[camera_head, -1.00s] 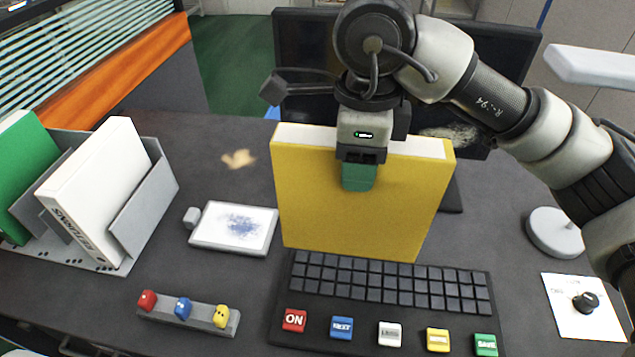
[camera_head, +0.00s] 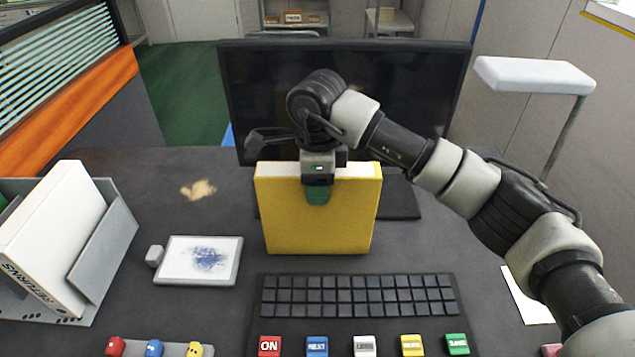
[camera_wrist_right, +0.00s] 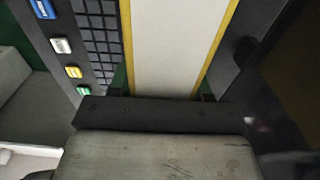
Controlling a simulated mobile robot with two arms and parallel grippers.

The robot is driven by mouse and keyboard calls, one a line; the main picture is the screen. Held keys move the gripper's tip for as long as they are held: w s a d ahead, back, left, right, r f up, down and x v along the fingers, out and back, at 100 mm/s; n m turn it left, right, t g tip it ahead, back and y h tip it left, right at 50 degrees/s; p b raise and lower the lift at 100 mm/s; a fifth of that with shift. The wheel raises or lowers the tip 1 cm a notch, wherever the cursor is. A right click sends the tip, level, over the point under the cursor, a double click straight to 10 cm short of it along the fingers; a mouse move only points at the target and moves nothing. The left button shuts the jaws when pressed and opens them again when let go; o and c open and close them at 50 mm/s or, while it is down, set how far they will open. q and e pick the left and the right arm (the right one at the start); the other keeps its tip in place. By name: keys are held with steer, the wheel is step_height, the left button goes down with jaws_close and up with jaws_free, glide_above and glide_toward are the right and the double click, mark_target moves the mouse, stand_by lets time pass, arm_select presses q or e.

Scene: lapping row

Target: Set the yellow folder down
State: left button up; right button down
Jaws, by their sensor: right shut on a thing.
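The yellow folder (camera_head: 318,225) stands upright behind the keyboard and in front of the monitor in the head view. My right gripper (camera_head: 318,192) is shut on its top edge, with a green fingertip pad against the yellow face. In the right wrist view the folder's white top edge with yellow sides (camera_wrist_right: 178,45) runs up from between the fingers. Whether its lower edge touches the desk (camera_head: 205,215) I cannot tell. My left gripper is not in view.
The keyboard (camera_head: 358,296) with coloured keys lies in front of the folder. The monitor (camera_head: 270,95) stands behind it. A white tablet (camera_head: 199,260) and a grey rack (camera_head: 105,238) with a white binder (camera_head: 50,245) are on the left.

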steer(key=shift+f, duration=0.35)
steer(key=shift+f, duration=0.15)
steer(key=shift+c, duration=2.4)
jaws_free()
